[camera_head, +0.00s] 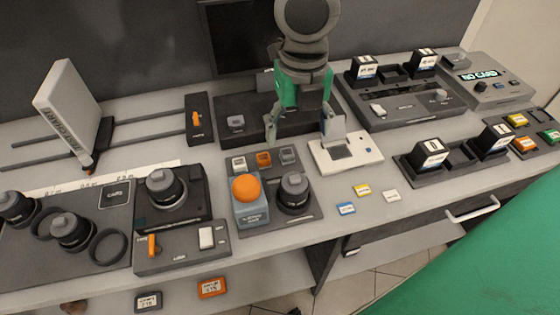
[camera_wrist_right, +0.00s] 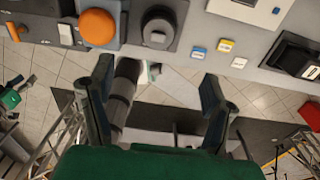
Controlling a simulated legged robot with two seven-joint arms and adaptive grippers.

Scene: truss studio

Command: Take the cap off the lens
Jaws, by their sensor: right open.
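Several dark lenses with grey tops show in the head view. One lens (camera_head: 164,187) sits on a black camera body (camera_head: 190,205) at centre left. Another lens (camera_head: 294,188) stands upright on a dark pad beside an orange dome and also shows in the wrist view (camera_wrist_right: 158,28). Two more, a lens (camera_head: 71,231) and a lens (camera_head: 15,207), stand on the left mat. I cannot tell whether the grey tops are separate caps. My right gripper (camera_head: 298,122) is open and empty, above the table behind the pad lens; its fingers also show in the wrist view (camera_wrist_right: 158,92). My left gripper is out of view.
The orange dome (camera_head: 247,188) on a blue-grey block stands left of the pad lens. A white device (camera_head: 345,152) lies right of the gripper. Small cards, including a yellow card (camera_head: 362,190), lie on bare table. A white panel (camera_head: 68,105) stands at left.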

